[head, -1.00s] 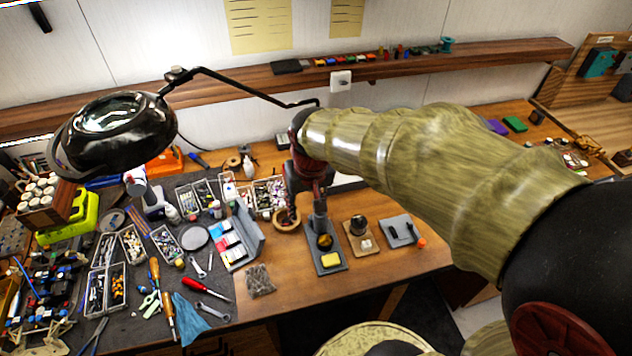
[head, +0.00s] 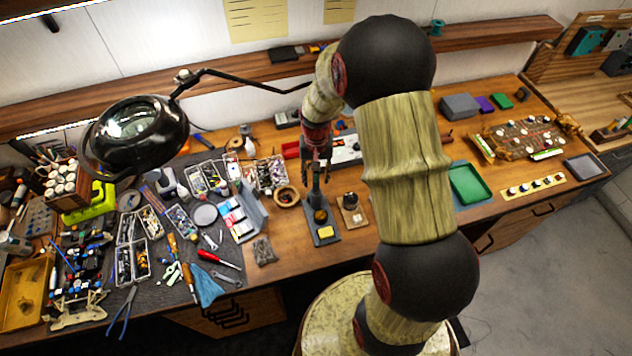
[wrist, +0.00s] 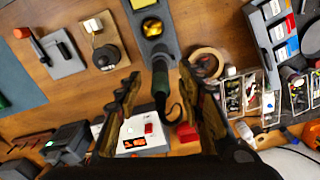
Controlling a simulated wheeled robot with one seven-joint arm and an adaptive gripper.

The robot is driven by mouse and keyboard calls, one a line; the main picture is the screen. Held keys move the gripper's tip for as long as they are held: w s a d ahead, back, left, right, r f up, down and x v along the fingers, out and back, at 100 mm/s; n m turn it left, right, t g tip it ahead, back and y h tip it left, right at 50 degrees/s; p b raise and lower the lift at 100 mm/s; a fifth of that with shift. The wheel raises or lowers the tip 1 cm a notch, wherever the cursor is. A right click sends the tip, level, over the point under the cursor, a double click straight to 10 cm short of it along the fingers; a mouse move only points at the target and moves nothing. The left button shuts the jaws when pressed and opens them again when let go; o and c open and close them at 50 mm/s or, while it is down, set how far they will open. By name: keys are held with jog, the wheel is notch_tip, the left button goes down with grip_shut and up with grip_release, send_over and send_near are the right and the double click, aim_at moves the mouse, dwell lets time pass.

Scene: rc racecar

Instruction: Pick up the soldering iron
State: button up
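The soldering iron (wrist: 160,82) has a dark green handle and sits in a grey holder on its stand (wrist: 172,14). In the head view the stand (head: 331,240) is on the bench near the front edge, with a yellow sponge (head: 326,232) and a brass coil. My gripper (wrist: 159,72) is open, with one finger on each side of the iron's handle and a visible gap on both sides. In the head view my gripper (head: 318,160) is above the stand, and the iron is hard to make out under it.
A white soldering station (wrist: 148,130) lies beyond the iron. A small board with a dark round piece (head: 351,202) is close on the right. A magnifier lamp (head: 135,130) overhangs the left side.

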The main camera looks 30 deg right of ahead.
aim_at(316, 184)
notch_tip(316, 184, down, 5)
jog(key=shift+w+f+p, duration=0.1)
jog(key=shift+f+p, duration=0.05)
jog(key=shift+p, duration=0.25)
jog(key=c, duration=0.3)
grip_shut()
